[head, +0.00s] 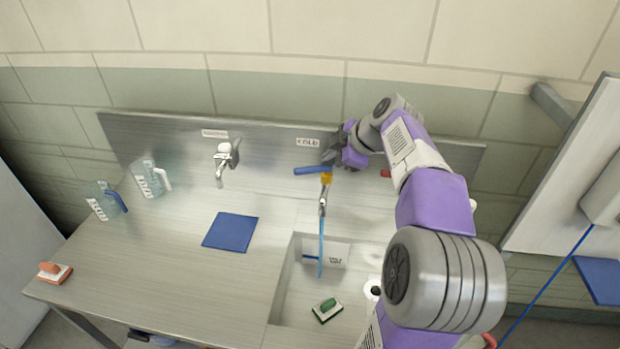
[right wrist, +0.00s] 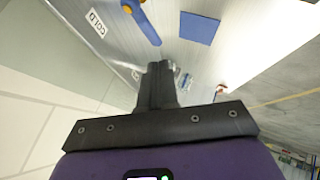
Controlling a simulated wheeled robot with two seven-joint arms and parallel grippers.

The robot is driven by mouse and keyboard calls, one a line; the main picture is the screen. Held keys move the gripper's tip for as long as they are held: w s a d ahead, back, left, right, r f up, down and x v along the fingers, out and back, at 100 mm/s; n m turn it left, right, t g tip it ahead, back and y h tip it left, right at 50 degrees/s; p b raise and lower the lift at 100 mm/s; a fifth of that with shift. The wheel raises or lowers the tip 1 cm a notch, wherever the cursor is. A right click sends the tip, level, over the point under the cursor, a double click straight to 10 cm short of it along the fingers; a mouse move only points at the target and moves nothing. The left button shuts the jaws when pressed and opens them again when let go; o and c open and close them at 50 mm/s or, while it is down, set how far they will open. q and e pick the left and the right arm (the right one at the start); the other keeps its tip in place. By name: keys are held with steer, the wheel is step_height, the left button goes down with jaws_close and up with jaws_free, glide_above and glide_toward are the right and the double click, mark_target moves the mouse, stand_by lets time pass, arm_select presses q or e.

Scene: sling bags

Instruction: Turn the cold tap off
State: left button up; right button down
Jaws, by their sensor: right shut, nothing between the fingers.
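The cold tap (head: 323,200) stands at the back of the sink under a COLD label (head: 307,142). Its blue lever (head: 310,170) points left from a yellow hub (head: 327,178). A blue stream (head: 320,245) runs from the spout into the basin. My right gripper (head: 331,157) is shut and empty, close behind and above the lever's hub end; contact cannot be told. In the right wrist view, the shut fingers (right wrist: 157,75) show with the blue lever (right wrist: 147,27) and yellow hub (right wrist: 126,8) beyond, visibly apart in the picture. My left gripper is out of view.
Another tap (head: 224,157) stands to the left. A red piece (head: 386,173) shows beside my right arm. The basin (head: 300,300) holds a green brush (head: 327,310). A blue mat (head: 230,232), two jugs (head: 108,198) (head: 153,178) and an orange brush (head: 54,272) sit on the counter.

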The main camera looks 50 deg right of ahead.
mark_target(310, 173)
steer(key=shift+n+g+y, duration=0.3)
steer(key=shift+g, duration=0.2)
steer(key=shift+d+x, duration=0.2)
steer(key=shift+x, duration=5.4)
steer(key=shift+w+r, duration=0.1)
